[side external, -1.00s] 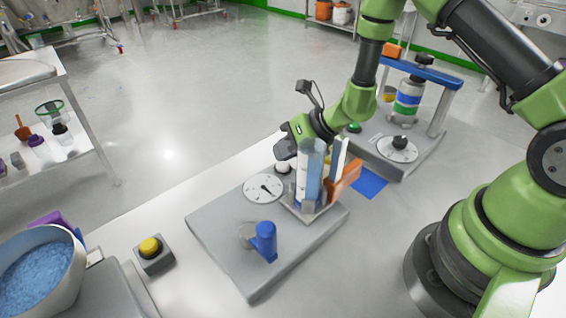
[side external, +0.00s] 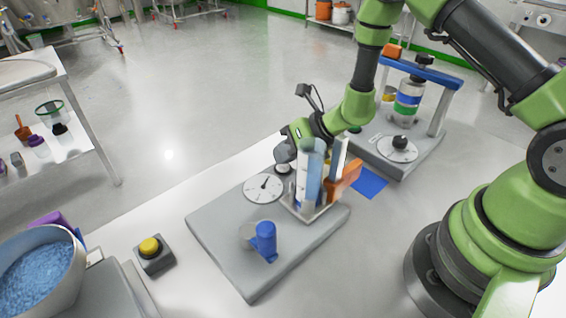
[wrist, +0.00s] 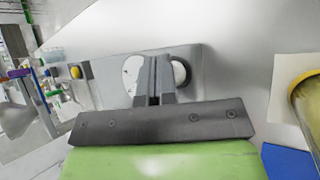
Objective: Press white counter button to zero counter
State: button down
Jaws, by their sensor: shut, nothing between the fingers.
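The white button (wrist: 179,73), in a dark round surround, sits just right of my fingers in the wrist view. In the side view the button (side external: 283,168) shows partly, beside the dial and just below my gripper. My gripper (wrist: 154,62) is shut and empty, pointing down at the grey base plate (side external: 225,235). Its fingers cover part of the white dial (wrist: 131,70) and lie over the gap between dial and button. The dial also shows in the side view (side external: 255,192), its needle pointing up and right. I cannot tell whether the fingertips touch anything.
A clear blue-tinted cylinder (side external: 310,172) and an orange part (side external: 345,176) stand close to my gripper. A blue knob (side external: 265,240) is at the plate's front. A yellow button box (side external: 152,252) is left. Another station (side external: 410,158) stands behind.

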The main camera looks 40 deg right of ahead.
jog(key=shift+r, duration=0.9)
jog(key=shift+r, duration=2.5)
jog(key=s+a+r+n+g+y, duration=0.15)
jog(key=s+r+n, duration=0.25)
jog(key=r+n, duration=0.4)
jog(key=s+a+r+n+y, duration=0.1)
jog(key=s+a+r+n, duration=0.25)
jog(key=r+n, duration=0.4)
jog(key=s+d+r+n+h, duration=0.2)
jog(key=s+d+n+h, duration=0.1)
jog(key=s+n, duration=0.4)
jog(key=s+d+r+n+t+h, duration=0.1)
jog(key=s+d+r+n+h, duration=0.1)
jog(key=s+n, duration=0.5)
jog(key=d+n+h, duration=0.1)
jog(key=d+n, duration=0.1)
jog(key=n, duration=0.2)
jog(key=shift+s+r, duration=0.15)
